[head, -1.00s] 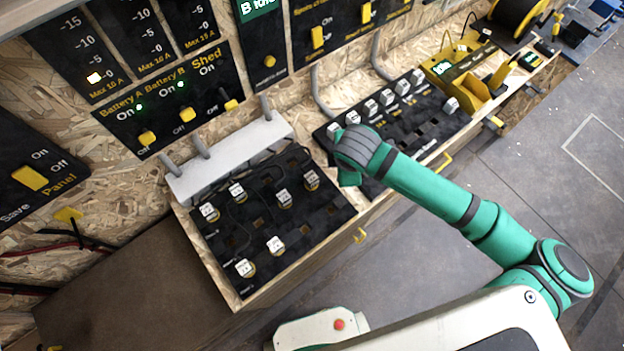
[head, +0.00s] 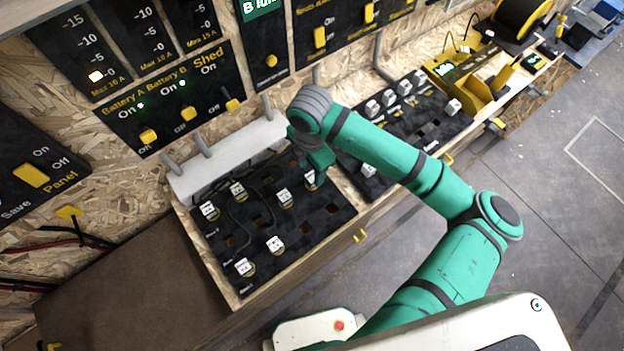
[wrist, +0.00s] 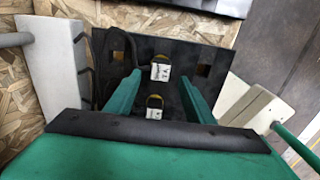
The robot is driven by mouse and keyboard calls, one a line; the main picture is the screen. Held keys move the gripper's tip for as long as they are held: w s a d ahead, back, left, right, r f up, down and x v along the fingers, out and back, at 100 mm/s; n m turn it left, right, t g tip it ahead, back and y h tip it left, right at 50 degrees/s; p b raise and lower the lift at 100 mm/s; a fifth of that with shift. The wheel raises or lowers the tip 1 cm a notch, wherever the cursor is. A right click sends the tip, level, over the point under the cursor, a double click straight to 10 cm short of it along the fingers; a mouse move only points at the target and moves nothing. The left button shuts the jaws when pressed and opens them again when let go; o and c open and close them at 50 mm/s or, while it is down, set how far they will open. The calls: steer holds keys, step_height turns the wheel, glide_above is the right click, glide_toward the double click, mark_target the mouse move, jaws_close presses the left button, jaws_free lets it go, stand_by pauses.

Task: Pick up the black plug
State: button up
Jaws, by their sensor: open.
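Several small plugs with white labels and dark, yellow-edged bases stand in a black panel (head: 262,212) in the head view. One plug (head: 309,179) is at the panel's right end, partly hidden by my gripper (head: 319,160), which is over that end. In the wrist view, my gripper (wrist: 162,80) is open, its two green fingers spread over the black panel (wrist: 213,55). A labelled plug (wrist: 161,71) shows between the fingertips, and a second labelled plug (wrist: 154,112) shows nearer the palm. I cannot tell which plug the task calls black. No plug is held.
A pale grey shelf (head: 225,158) with pegs runs behind the panel, against the chipboard wall (head: 90,195) with its switch panels. Dark cables lie on the black panel. A second panel (head: 420,118) with plugs stands to the right, partly behind my arm. The floor at right is clear.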

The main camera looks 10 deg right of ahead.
mark_target(312, 177)
steer(key=shift+d+f, duration=0.2)
steer(key=shift+f, duration=2.45)
steer(key=shift+c, duration=0.5)
steer(key=c, duration=1)
steer(key=shift+r, duration=0.1)
steer(key=shift+c, duration=0.2)
